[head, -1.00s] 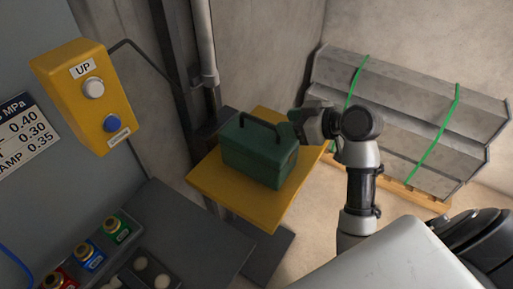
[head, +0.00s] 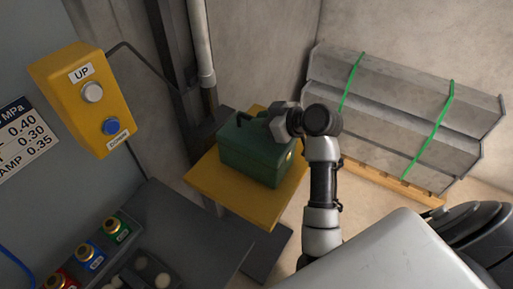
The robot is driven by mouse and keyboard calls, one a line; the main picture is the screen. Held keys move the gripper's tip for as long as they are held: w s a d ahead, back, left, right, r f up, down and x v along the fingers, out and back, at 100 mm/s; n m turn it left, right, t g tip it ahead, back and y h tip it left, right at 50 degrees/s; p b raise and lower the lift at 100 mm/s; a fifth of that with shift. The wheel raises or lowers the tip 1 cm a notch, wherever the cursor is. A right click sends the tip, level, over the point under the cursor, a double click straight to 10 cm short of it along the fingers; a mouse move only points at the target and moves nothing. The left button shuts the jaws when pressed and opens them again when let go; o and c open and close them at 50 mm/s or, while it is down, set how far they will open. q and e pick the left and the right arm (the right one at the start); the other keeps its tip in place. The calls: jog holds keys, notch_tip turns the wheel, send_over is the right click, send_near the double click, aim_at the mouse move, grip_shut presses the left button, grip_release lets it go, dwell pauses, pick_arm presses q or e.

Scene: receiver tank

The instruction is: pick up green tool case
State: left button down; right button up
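The green tool case (head: 250,157) stands upright on a yellow platform (head: 226,199). Its dark handle arches over the lid; the right end of the handle is hidden by my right gripper (head: 268,126). My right gripper is over the right part of the lid, at the handle. Its fingers are too small and hidden to tell whether they are open or shut, or whether they touch the handle. My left gripper is not in view.
A yellow UP/DOWN button box (head: 84,97) is at the left. A dark bench with coloured fittings (head: 89,254) is at the lower left. A grey post and pipe (head: 200,45) rise behind the platform. Strapped grey panels (head: 400,115) lie on a pallet at the right.

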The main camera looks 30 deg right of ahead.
grip_shut()
dwell(1.0)
jog(key=shift+r, duration=0.15)
